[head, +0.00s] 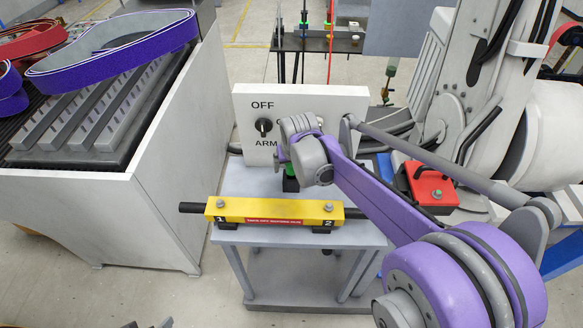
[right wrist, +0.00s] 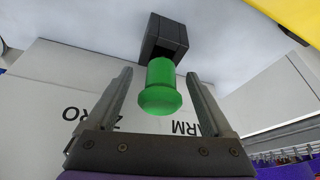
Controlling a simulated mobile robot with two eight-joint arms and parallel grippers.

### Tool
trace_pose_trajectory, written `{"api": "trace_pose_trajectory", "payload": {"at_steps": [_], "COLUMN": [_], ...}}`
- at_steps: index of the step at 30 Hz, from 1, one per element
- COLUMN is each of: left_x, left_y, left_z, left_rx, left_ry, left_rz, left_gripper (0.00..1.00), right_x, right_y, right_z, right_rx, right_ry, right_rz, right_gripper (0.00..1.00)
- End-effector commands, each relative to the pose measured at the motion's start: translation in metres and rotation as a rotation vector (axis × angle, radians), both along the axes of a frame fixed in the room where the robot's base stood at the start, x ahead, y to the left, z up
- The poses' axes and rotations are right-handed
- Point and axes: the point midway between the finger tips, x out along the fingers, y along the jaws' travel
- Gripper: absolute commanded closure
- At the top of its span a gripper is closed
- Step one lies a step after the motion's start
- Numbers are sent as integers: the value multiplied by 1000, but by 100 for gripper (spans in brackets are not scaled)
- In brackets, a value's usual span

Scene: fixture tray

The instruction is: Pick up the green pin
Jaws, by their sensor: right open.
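The green pin (right wrist: 160,88) sits with one end in a small black holder (right wrist: 165,38), its rounded green head toward the camera in the right wrist view. In the head view the black holder (head: 290,185) stands on the grey stand, and the pin is mostly hidden by my gripper. My right gripper (head: 288,165) is over the holder; in the right wrist view its two fingers (right wrist: 159,76) are open, one on each side of the pin, with visible gaps. My left gripper is not in view.
A yellow bar (head: 275,212) numbered 1 and 2 lies at the stand's front edge. A white panel (head: 340,100) with a black knob (head: 263,125) stands behind. A white cabinet (head: 165,165) with belts is at left. A red box (head: 430,187) is at right.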

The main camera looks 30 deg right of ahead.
Motion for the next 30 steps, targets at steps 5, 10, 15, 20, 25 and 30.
{"api": "trace_pose_trajectory", "payload": {"at_steps": [5,10,15,20,25,30], "left_x": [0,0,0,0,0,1], "left_y": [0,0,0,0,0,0], "left_z": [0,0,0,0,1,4], "left_rx": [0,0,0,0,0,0], "left_ry": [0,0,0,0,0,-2], "left_rz": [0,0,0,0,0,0], "left_gripper": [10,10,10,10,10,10], "right_x": [0,0,0,0,0,0], "right_y": [0,0,0,0,0,0], "right_z": [0,0,0,0,6,34], "right_rx": [0,0,0,0,0,0], "right_ry": [0,0,0,0,0,-1], "right_rz": [0,0,0,0,0,0], "right_gripper": [43,74,100,100,100,100]}}
